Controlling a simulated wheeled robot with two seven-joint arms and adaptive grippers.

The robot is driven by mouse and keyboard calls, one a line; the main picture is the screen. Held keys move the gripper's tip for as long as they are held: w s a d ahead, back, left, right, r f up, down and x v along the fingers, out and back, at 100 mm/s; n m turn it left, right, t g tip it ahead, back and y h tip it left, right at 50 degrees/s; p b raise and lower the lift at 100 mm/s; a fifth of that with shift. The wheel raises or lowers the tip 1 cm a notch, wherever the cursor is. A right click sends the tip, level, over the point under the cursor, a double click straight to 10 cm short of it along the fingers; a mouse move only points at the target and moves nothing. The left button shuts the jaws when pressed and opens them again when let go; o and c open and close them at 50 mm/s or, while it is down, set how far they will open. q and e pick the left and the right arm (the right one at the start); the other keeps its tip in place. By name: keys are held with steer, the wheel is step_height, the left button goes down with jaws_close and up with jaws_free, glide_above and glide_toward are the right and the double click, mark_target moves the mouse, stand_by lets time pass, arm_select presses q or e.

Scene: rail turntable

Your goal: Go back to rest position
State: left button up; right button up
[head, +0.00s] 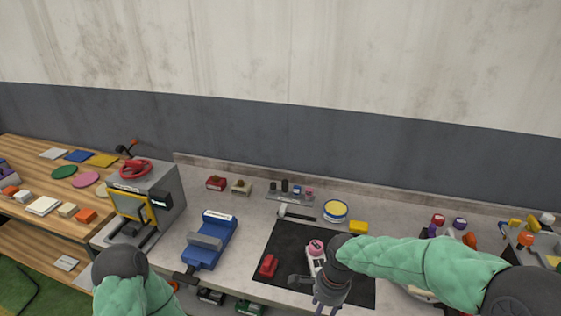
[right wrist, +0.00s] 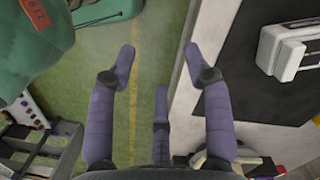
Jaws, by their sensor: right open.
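My right gripper (head: 325,305) is at the bottom of the head view, by the front edge of the grey worktop (head: 255,212). In the right wrist view its purple-grey fingers (right wrist: 158,52) are spread wide, with nothing between them. Below them are green floor with a yellow line and the worktop's edge. My left arm shows at the lower left of the head view, only as a green padded sleeve and a dark joint; its gripper is out of view.
A black mat (head: 290,238) holds a red item (head: 268,266) and a white device with a pink top (head: 315,247), close to my right arm. A blue vise-like device (head: 212,238) and a grey machine (head: 165,185) stand left. A wooden table (head: 25,160) is far left.

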steer(key=s+f+n+y, duration=0.1)
steer(key=s+f+n, duration=0.2)
steer(key=f, duration=0.6)
steer(key=s+f+n, duration=0.4)
steer(key=s+f, duration=0.2)
steer(key=f, duration=0.3)
steer(key=s+a+f+n+y, duration=0.1)
steer(key=s+f+n, duration=0.2)
steer(key=f, duration=0.5)
steer(key=shift+s+f+n+t+y, duration=0.3)
steer(key=shift+s+f+t, duration=0.1)
steer(key=shift+s, duration=0.4)
steer(key=shift+a, duration=0.15)
